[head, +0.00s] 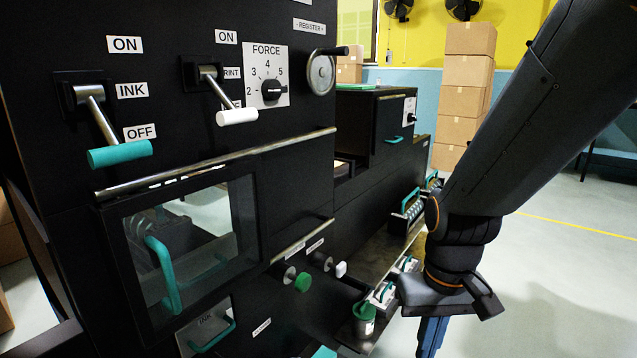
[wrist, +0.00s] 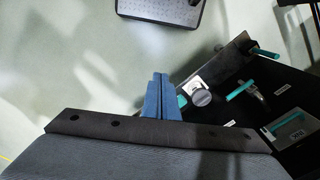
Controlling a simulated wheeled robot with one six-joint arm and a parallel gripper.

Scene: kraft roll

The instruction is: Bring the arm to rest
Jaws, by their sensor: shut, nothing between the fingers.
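My gripper (head: 432,338) hangs pointing down at the lower right of the head view, its blue fingers partly cut off by the bottom edge. In the wrist view my gripper (wrist: 159,90) shows its two blue fingers together, shut with nothing between them. It is in front of the black machine (head: 200,120), near a low shelf (head: 384,292) on the machine's side. I cannot tell the exact gap between the fingers and the shelf. My arm comes down from the upper right.
The machine carries a teal-handled ink lever (head: 120,153), a white-handled lever (head: 236,116), a force dial (head: 271,90), a handwheel (head: 320,73) and a green knob (head: 302,282). Stacked boxes (head: 464,100) stand behind. Open floor (head: 570,290) lies to the right.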

